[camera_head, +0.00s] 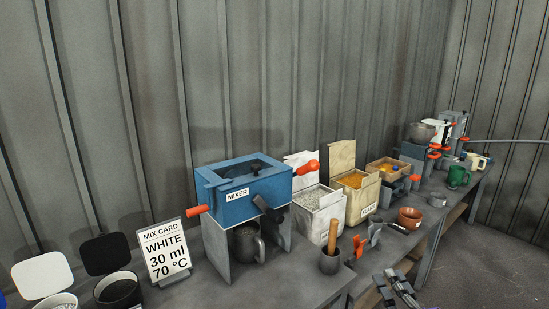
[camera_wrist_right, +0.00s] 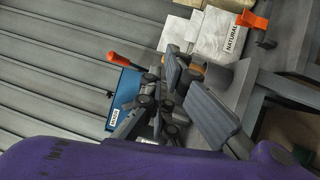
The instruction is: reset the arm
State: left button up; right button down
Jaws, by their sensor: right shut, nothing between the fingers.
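My right gripper (camera_head: 392,282) shows at the bottom edge of the head view, right of the grey cup with the wooden pestle. It is shut and empty. Its dark finger pads also show in the middle of the right wrist view (camera_wrist_right: 190,88), in front of the bench things and touching none that I can make out. My left gripper is in neither view.
A blue mixer (camera_head: 245,190) stands on the bench with a grey mug (camera_head: 247,243) under it. Open boxes of grains (camera_head: 322,228) stand beside it. A mix card (camera_head: 165,250) reads WHITE, 30 ml, 70 °C. Floor (camera_head: 490,265) at right is clear.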

jog(key=s+a+f+m+g+h+p, duration=0.1)
jog(key=s+f+m+g+h+p, duration=0.4)
jog(key=s+f+m, duration=1.05)
pick_arm(q)
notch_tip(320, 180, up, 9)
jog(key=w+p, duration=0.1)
jog(key=p, duration=0.1)
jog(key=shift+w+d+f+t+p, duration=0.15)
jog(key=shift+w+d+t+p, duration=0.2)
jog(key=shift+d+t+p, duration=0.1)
pick_arm(e)
jog(key=s+a+f+m+g, duration=0.1)
jog(key=s+a+f+g, duration=0.1)
jog(key=s, duration=0.6)
jog(key=s+a+f+m+g+y, duration=0.1)
jog(key=s+a+f+m+g, duration=0.1)
jog(key=s, duration=0.7)
jog(key=s+a+f+m+g+y, duration=0.1)
jog(key=s+f, duration=0.3)
jog(key=s, duration=0.4)
jog(key=shift+s+a+m+g, duration=0.2)
jog(key=shift+a+m+g, duration=0.15)
jog(key=shift+a+g, duration=0.25)
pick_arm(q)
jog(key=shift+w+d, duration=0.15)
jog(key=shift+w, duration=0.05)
pick_arm(e)
jog(key=shift+a, duration=0.15)
